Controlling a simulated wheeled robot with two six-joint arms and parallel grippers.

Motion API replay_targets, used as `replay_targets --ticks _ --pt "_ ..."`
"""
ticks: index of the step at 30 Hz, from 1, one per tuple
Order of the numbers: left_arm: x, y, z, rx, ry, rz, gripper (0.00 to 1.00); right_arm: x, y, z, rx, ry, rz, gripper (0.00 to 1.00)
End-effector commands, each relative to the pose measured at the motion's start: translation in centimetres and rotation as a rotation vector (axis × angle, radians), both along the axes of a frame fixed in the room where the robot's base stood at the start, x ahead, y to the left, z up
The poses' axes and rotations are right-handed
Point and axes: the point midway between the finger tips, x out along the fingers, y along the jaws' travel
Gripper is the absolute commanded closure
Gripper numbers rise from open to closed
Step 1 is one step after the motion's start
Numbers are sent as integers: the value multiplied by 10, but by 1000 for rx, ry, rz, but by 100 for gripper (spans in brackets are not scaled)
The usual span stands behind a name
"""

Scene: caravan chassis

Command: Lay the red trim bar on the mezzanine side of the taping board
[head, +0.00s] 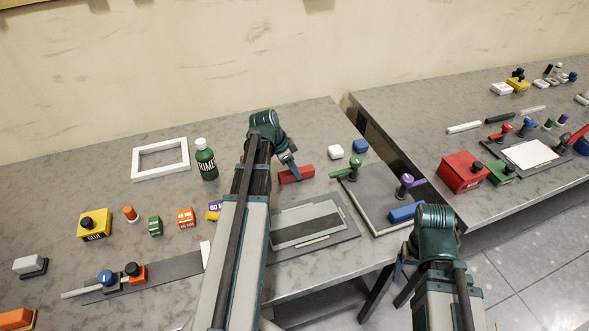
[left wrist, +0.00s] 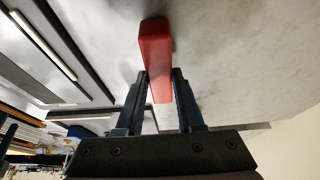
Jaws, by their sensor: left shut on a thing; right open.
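The red trim bar (head: 297,175) is near the middle of the left table in the head view. My left gripper (head: 291,169) is shut on it. In the left wrist view the red bar (left wrist: 155,55) sits between the two dark fingers (left wrist: 157,98). Whether it touches the table is hard to tell. A grey board with a dark strip and pale edge strips, which looks like the taping board (head: 343,235), lies just in front of the bar. My left arm hides the board's left part. My right gripper (head: 388,283) is open near the table's front right edge, apart from the bar.
A green bottle (head: 206,160) and a white frame (head: 187,159) stand left of my left arm. White and blue blocks (head: 360,146) lie behind right. A second board with green and purple knobs (head: 404,182) and a blue block (head: 407,211) is at right. A gap separates the tables.

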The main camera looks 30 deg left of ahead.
Motion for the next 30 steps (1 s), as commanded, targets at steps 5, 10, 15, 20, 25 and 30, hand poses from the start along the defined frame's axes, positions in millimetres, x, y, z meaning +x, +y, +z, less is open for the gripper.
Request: replay_targets --ticks 5,10,15,20,25,30 --pt "0 0 0 0 0 0 100 0 0 0 0 0 0 24" --pt "0 0 0 0 0 0 47 0 0 0 0 0 0 24" --pt "0 0 0 0 0 0 28 0 0 0 0 0 0 24" --pt "0 0 0 0 0 0 28 0 0 0 0 0 0 24" --pt "-1 0 2 0 0 0 28 0 0 2 0 0 0 24" --pt "-3 3 13 0 0 0 28 0 0 13 0 0 0 24"
